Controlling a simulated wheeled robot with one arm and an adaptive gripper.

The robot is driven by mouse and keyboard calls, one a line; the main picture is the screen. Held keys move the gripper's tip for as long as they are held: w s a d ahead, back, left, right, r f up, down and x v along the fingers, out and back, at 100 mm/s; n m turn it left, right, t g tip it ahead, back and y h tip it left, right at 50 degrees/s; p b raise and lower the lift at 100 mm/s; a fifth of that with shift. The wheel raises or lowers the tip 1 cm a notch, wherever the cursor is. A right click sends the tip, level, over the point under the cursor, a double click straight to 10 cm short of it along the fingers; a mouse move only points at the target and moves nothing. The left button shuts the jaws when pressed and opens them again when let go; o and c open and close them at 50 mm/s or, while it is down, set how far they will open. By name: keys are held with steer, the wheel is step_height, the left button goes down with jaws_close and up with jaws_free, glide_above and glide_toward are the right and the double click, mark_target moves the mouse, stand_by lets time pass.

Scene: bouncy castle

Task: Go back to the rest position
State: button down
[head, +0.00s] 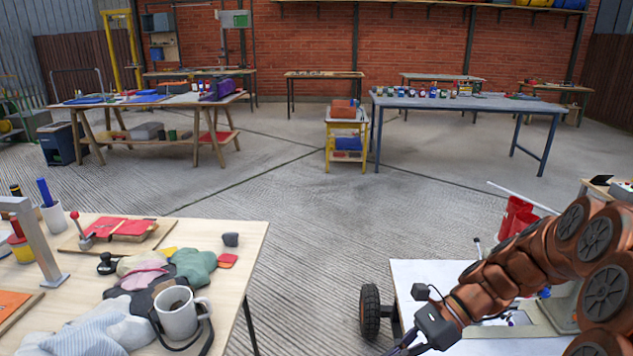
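My arm with brown links reaches in from the right edge of the head view. My gripper (402,344) is at the bottom, right of centre, pointing down and to the left. Its dark fingers run out of the bottom edge, so their tips and the gap between them are hidden. I see no object in the visible part of it. It is over or in front of a white-topped surface (425,272), to the right of the wooden table (245,245); I cannot tell its height above it.
The wooden table at the lower left holds a white mug (178,314), crumpled cloths (195,263) and tools. Red containers (515,214) stand at the right near my arm. A blue-legged table (465,100) and a trestle table (150,98) are farther back. Concrete floor between is clear.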

steer(key=s+d+r+n+t+h+p, duration=0.1)
steer(key=s+d+r+n+h+p, duration=0.1)
steer(key=s+r+n+h+p, duration=0.3)
steer(key=s+d+r+n+h+p, duration=0.2)
steer(key=s+r+n+h+p, duration=0.3)
steer(key=s+r+n+p, duration=0.3)
steer(key=s+r+n, duration=0.3)
steer(key=s, duration=0.4)
steer(key=shift+s+r+t+h, duration=0.35)
steer(key=shift+s+t+h, duration=0.05)
steer(key=shift+d, duration=0.2)
